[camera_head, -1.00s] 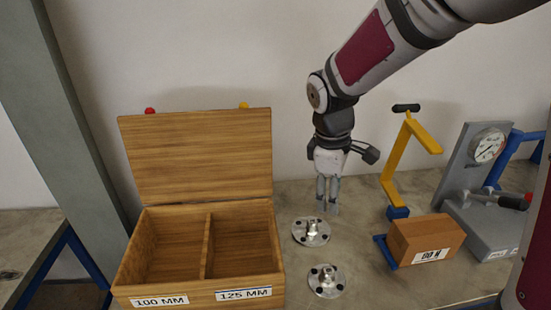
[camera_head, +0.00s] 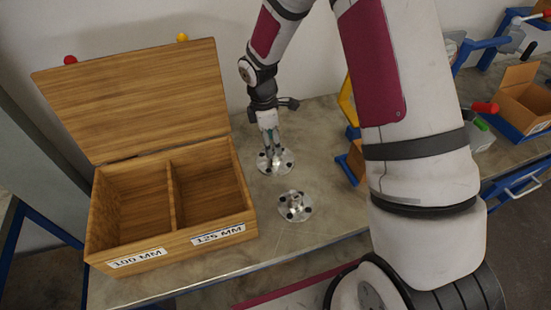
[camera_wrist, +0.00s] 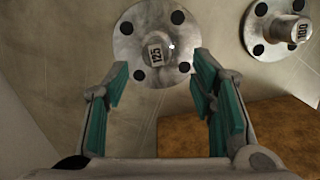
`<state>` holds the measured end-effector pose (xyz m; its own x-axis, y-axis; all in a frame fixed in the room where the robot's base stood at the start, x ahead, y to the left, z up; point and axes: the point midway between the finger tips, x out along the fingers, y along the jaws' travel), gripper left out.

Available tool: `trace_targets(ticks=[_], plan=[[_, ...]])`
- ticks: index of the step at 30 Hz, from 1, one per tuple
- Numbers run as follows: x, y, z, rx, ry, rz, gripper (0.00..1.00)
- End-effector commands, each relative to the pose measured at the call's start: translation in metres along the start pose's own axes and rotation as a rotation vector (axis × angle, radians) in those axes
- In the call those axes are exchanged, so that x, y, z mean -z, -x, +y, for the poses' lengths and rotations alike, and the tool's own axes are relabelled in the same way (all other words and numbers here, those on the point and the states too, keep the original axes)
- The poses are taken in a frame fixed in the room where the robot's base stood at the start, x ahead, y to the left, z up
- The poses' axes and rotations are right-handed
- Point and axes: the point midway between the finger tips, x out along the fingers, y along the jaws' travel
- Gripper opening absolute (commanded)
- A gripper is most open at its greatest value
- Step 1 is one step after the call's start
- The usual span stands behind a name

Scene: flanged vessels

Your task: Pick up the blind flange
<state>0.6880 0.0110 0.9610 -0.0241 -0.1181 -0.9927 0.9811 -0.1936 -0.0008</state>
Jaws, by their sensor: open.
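Two round metal flanges with dark bolt holes and a raised centre stub lie on the bench. The rear flange (camera_head: 286,165) is under my gripper (camera_head: 271,152); in the wrist view this flange (camera_wrist: 140,38) carries the label 125. The front flange (camera_head: 294,204) lies apart from it; in the wrist view it (camera_wrist: 278,27) is labelled 100, at upper right. My gripper (camera_wrist: 160,70) is open, its teal-padded fingers to either side of the 125 stub and pointing down at it. The fingers hold nothing; whether they touch the flange cannot be told.
An open wooden box (camera_head: 172,205) with two compartments, labelled 100 MM and 125 MM, stands left of the flanges. A yellow stand (camera_head: 347,102) is to the right, partly hidden by my arm. The bench front (camera_head: 320,228) is bare.

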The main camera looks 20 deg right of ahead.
Motion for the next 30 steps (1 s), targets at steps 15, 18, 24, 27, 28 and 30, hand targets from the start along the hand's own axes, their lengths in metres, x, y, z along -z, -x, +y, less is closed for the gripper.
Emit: trace_targets(ticks=[15, 18, 24, 27, 28, 30], plan=[[-0.004, -0.049, 0.004, 0.001, -0.001, -0.001, 0.51], [-0.004, -0.057, 0.004, 0.001, -0.001, -0.001, 0.51], [-0.003, -0.059, 0.005, -0.001, -0.002, 0.0, 0.51], [-0.003, -0.059, 0.005, -0.001, -0.002, 0.0, 0.49], [-0.003, -0.059, 0.005, -0.001, -0.002, 0.0, 0.42], [-0.003, -0.059, 0.005, -0.001, -0.002, 0.0, 0.26]])
